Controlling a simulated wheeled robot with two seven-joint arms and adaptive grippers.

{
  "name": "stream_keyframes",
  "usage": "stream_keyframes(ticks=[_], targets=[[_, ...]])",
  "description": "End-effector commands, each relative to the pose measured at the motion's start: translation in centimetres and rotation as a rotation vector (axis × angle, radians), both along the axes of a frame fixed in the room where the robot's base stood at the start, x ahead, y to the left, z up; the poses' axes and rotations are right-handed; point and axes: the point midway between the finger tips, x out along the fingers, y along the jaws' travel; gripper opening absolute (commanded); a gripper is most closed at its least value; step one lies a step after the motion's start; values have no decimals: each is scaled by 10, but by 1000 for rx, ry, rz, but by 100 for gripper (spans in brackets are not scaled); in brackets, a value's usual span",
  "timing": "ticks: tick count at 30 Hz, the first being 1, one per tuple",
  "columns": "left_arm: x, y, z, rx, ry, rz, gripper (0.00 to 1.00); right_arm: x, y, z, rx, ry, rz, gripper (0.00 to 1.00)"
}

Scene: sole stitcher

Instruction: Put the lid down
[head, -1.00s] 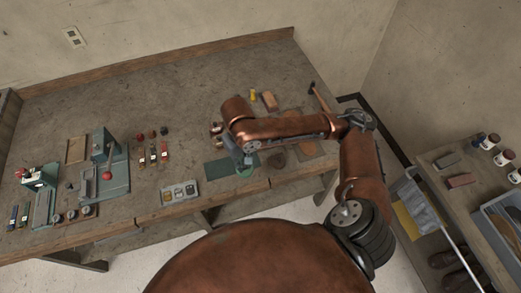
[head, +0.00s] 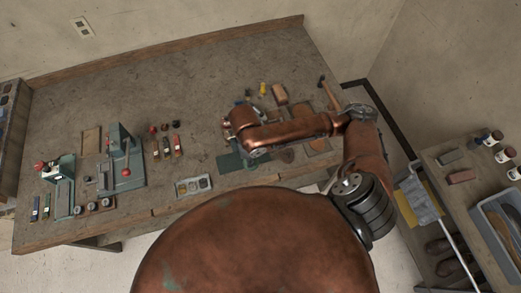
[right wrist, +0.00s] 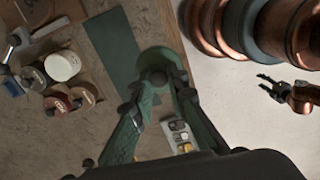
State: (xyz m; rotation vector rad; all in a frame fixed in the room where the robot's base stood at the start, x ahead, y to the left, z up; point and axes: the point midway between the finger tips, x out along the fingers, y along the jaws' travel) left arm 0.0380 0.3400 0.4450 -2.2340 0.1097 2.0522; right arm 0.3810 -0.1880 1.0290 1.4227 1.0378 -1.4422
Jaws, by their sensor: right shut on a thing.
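My right gripper (right wrist: 160,80) is shut on a round green thing (right wrist: 158,58), which looks like the lid, above the bench's front edge. Its fingers hide part of it. A dark green mat (right wrist: 112,45) lies on the bench beside it in the right wrist view; it also shows in the head view (head: 229,163). In the head view my right arm covers most of the gripper and the lid. My left gripper (right wrist: 268,83) shows small at the right of the right wrist view, fingers apart and empty, over the pale floor.
A small tray with compartments (head: 193,186) stands on the bench, left of the mat. Round jars and tins, one with a white top (right wrist: 62,65), stand beyond the mat. Green stitching tools (head: 122,160) stand at the left. The bench's back middle is clear.

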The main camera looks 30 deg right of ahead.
Motion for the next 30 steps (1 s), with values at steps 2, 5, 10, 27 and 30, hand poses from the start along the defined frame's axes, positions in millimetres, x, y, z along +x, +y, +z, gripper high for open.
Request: stream_keyframes(ticks=[2, 5, 10, 27, 30], targets=[[3, 1, 18, 1, -4, -1, 40, -11, 5, 5, 5, 5, 178, 2], [8, 1, 29, 1, -9, -2, 40, -20, 10, 5, 8, 7, 373, 2], [11, 0, 40, 0, -14, -3, 40, -30, 16, 3, 13, 5, 590, 2], [13, 0, 55, 0, -16, -3, 40, 34, -52, -41, 12, 8, 659, 2], [13, 0, 56, 0, -16, -3, 40, 43, -61, -63, 13, 10, 660, 2]])
